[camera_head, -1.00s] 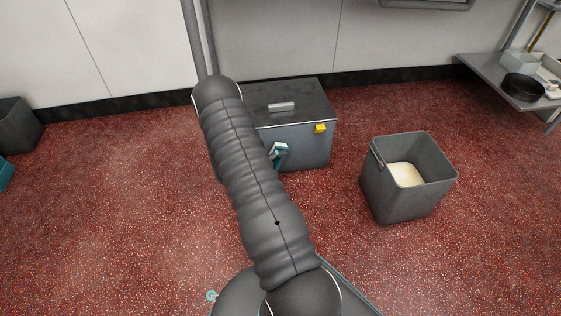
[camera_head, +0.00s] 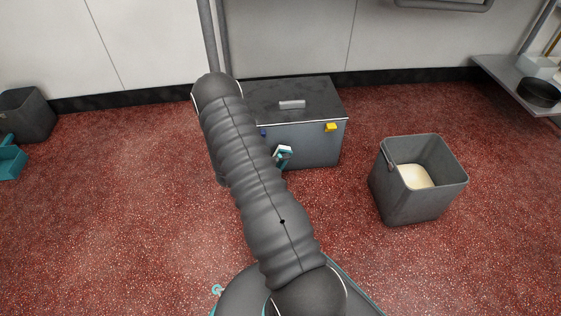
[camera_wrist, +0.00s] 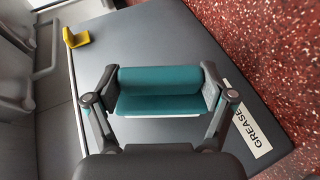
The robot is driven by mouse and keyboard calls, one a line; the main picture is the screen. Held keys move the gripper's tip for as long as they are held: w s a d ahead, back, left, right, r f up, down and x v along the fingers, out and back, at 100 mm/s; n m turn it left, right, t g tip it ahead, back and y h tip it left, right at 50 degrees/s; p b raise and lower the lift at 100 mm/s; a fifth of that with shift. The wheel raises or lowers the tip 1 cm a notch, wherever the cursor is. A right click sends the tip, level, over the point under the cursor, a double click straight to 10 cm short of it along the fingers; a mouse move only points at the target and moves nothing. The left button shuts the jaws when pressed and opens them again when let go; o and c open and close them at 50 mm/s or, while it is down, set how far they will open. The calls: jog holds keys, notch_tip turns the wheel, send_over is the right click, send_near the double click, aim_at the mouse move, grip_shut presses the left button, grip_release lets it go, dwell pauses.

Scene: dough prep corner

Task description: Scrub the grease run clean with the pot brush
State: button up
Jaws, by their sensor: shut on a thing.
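My gripper (camera_wrist: 161,92) is shut on a teal, block-like thing with a pale lower edge, seemingly the pot brush (camera_wrist: 160,77). It spans between both fingers. Behind it in the wrist view is the grey front of a box (camera_wrist: 105,72), labelled GREASE (camera_wrist: 252,131). The same box (camera_head: 315,147) stands against the wall in the head view, lid closed. A small teal and white part (camera_head: 284,152) shows in front of it beside my arm, which hides the box's left side. I cannot make out a grease run, nor whether the brush touches the box.
A yellow latch (camera_head: 331,127) sits on the box's front edge. An open grey bin (camera_head: 418,202) with pale contents stands to its right. A dark bin (camera_head: 27,114) and a teal item (camera_head: 11,160) are at far left. A shelf (camera_head: 508,79) is at right. Red floor between is clear.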

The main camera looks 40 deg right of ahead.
jog(key=shift+s+a, duration=0.5)
jog(key=shift+s, duration=0.35)
jog(key=shift+s+a, duration=0.5)
jog(key=shift+s, duration=0.3)
jog(key=shift+s, duration=0.1)
jog(key=shift+s+a, duration=0.4)
jog(key=shift+s, duration=0.2)
jog(key=shift+s+a, duration=0.4)
jog(key=shift+s, duration=0.2)
